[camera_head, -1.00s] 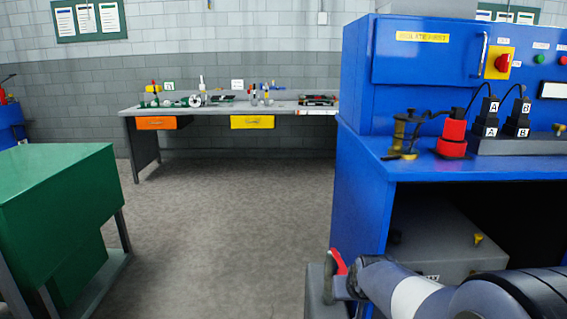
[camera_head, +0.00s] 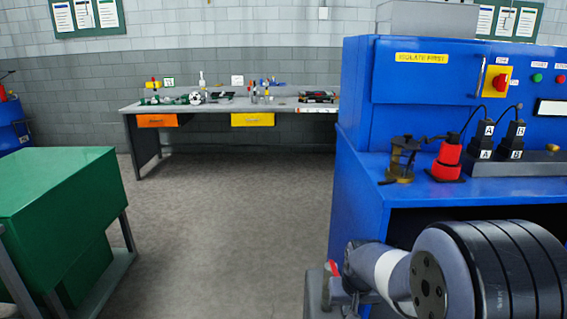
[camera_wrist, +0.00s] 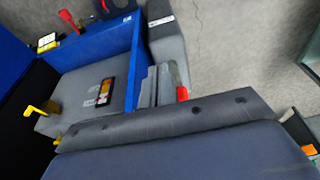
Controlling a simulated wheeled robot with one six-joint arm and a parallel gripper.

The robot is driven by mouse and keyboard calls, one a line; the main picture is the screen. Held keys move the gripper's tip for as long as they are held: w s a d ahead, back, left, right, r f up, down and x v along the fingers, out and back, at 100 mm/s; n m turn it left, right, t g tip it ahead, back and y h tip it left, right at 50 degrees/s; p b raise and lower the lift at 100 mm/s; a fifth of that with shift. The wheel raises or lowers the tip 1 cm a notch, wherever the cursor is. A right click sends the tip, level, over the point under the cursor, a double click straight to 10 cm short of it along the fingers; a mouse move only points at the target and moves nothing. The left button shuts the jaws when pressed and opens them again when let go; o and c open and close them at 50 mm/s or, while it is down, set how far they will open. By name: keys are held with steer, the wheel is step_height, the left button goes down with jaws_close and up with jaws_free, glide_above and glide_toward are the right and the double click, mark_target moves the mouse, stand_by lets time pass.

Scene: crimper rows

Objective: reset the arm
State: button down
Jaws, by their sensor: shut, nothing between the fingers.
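My gripper (camera_wrist: 164,78) shows in the wrist view as grey fingers close together above a wide dark bar, with a red part at the right side. It is shut and holds nothing. It points down past the left side of the blue cabinet. In the head view my arm comes in from the lower right, in front of the cabinet, and its far end is low beside the cabinet's left edge. Its fingertips are hard to make out there.
The blue cabinet (camera_head: 355,195) fills the right, with a brass fixture (camera_head: 402,160), a red device (camera_head: 448,160) and black plugs on its ledge. A green bench (camera_head: 60,185) stands at left. A grey worktable (camera_head: 215,107) is at the back. Floor between is clear.

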steer(key=w+r+t, duration=0.2)
steer(key=w+r, duration=0.1)
steer(key=r, duration=0.9)
steer(key=shift+w+r, duration=0.2)
steer(key=shift+r, duration=0.1)
